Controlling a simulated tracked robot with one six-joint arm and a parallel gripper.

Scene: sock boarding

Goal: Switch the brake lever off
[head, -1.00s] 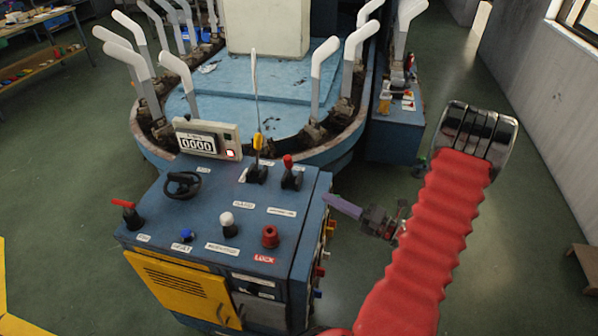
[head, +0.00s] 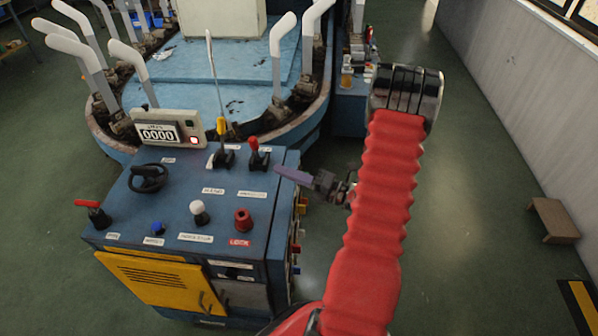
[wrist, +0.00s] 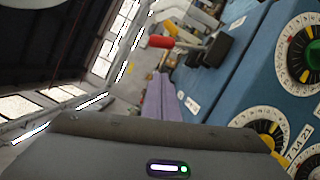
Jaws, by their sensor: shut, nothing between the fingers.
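The blue control console (head: 225,215) carries several levers and knobs. A lever with a red knob (head: 254,146) stands upright at its back right; a lever with a yellow grip (head: 221,128) is just left of it. A lever with a red handle (head: 87,203) lies sideways at the left edge. Labels are too small to show which is the brake. My gripper (head: 278,168) is shut and empty, its purple fingers close to the right of the red-knobbed lever, apart from it. In the wrist view the fingers (wrist: 160,98) point towards that red knob (wrist: 160,41).
A counter box (head: 165,131), a black handwheel (head: 148,177), a white knob (head: 200,208) and a red knob (head: 243,218) are on the console. Behind stands a blue machine with several white sock forms (head: 283,35). Floor at right is clear up to a small stool (head: 555,220).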

